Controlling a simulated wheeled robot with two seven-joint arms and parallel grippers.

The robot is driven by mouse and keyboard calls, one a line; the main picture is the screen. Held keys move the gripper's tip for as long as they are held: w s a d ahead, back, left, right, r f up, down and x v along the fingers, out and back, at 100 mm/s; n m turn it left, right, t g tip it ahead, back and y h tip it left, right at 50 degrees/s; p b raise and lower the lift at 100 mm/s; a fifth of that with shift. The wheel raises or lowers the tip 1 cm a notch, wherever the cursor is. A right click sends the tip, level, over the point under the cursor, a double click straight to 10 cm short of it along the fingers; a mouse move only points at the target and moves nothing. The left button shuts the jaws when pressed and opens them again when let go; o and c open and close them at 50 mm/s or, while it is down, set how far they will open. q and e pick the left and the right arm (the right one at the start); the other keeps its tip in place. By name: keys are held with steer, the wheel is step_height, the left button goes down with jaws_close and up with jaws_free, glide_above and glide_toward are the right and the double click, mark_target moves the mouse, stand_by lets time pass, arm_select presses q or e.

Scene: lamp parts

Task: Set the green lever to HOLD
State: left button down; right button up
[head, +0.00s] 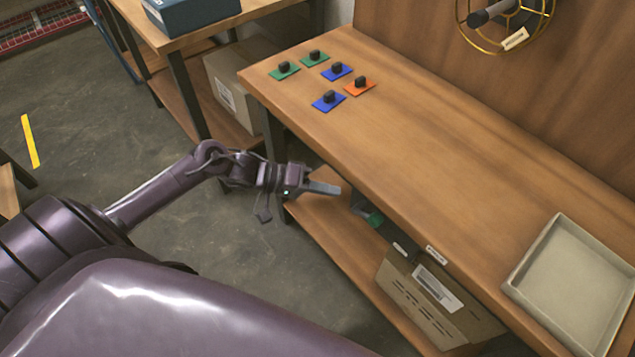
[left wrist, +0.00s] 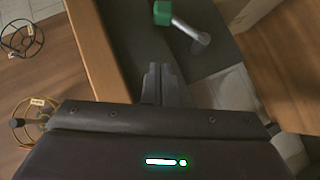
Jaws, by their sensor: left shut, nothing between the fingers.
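The green lever (head: 374,219) is under the front edge of the workbench in the head view, on a dark mount. In the left wrist view the green knob (left wrist: 162,13) shows at the top, on a grey metal rod that slants down to the right. My left gripper (head: 338,189) is shut and empty, to the left of the lever and apart from it. Its closed fingers (left wrist: 160,72) point toward the dark panel (left wrist: 190,60) in the wrist view. Label text near the lever (head: 400,248) is too small to read. My right gripper is not in view.
The workbench top (head: 440,140) lies just above and right of my left gripper. It holds several coloured plates with black knobs (head: 336,70) and a grey tray (head: 575,285). A cardboard box (head: 430,300) sits on the lower shelf. A yellow wheel (head: 545,25) is on the back panel.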

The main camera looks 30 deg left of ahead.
mark_target(366, 216)
arm_select(q)
steer(key=w+d+f, duration=0.1)
steer(key=d+f, duration=0.2)
steer(key=d, duration=0.4)
steer(key=shift+d+f, duration=0.2)
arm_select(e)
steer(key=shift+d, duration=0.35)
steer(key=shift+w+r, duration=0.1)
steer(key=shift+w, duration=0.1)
